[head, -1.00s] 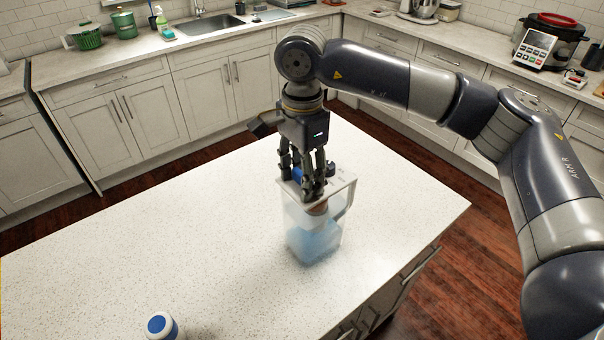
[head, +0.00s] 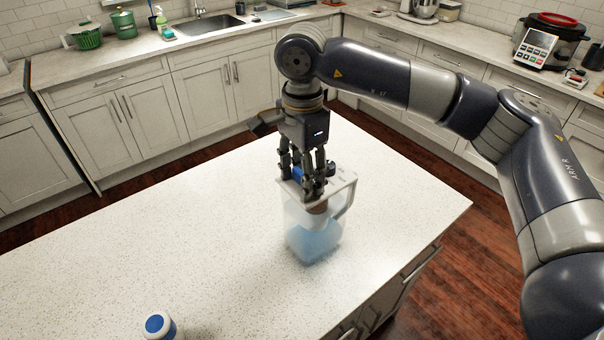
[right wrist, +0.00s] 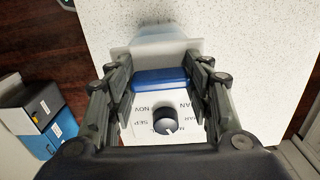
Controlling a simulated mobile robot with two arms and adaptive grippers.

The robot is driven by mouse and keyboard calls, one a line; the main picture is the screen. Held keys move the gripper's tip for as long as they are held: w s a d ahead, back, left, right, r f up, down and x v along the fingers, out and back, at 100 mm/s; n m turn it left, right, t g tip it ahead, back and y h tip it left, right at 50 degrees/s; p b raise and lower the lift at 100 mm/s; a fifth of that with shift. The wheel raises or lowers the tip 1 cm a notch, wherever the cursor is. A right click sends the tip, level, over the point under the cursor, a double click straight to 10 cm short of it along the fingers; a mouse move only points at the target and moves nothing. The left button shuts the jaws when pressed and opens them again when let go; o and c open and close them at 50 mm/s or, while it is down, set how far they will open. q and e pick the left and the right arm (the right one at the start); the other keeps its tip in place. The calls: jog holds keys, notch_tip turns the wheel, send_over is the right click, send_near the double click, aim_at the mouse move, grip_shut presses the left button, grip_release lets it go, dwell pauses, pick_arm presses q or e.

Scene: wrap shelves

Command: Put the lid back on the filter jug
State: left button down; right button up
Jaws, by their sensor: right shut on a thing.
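The filter jug (head: 313,238) is a clear, squarish pitcher with bluish water low inside and a handle on its right. It stands upright near the far right of the island. My right gripper (head: 313,190) points down at the jug's top, shut on the lid. In the right wrist view the white lid (right wrist: 143,117) has month letters, a black dial (right wrist: 166,121) and a blue bar (right wrist: 163,79) between the fingers (right wrist: 163,92). The lid is at the jug's mouth; the fingers hide whether it is fully seated. A brownish part (head: 318,208) shows inside. My left gripper is out of view.
A white bottle with a blue cap (head: 160,325) stands at the island's near edge. The speckled white island top (head: 180,240) is otherwise clear on the left. Counters with a sink (head: 208,24) and a cooker (head: 550,45) lie beyond the floor gap.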

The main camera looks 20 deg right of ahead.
dwell(0.4)
jog(key=o, duration=1.5)
jog(key=shift+c, duration=0.2)
jog(key=shift+o, duration=0.5)
jog(key=o, duration=0.4)
jog(key=shift+r+p, duration=1.7)
jog(key=shift+r, duration=1.75)
